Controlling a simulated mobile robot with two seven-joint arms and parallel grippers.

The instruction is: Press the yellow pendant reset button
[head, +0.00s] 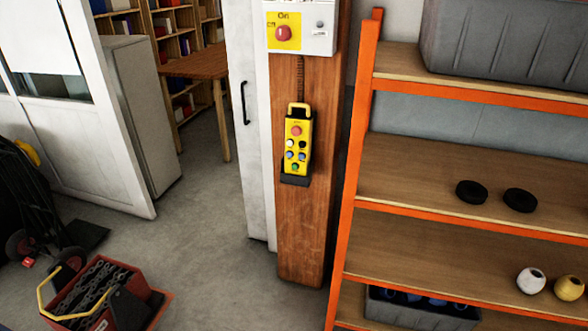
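A yellow pendant (298,143) hangs upright on the wooden post (297,230), its lower end in a dark holder (295,180). It has a yellow loop handle at the top and a red button (296,130) near its upper end. Below are several small buttons in white, black, blue and green, too small to read. I cannot tell which of these is the reset button. Neither of my grippers shows in the head view.
A control box with a red knob (283,33) is above the pendant. An orange-framed shelf (352,170) stands close on the right. A red tool crate (128,315) sits on the floor at the lower left. The floor (205,245) before the post is clear.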

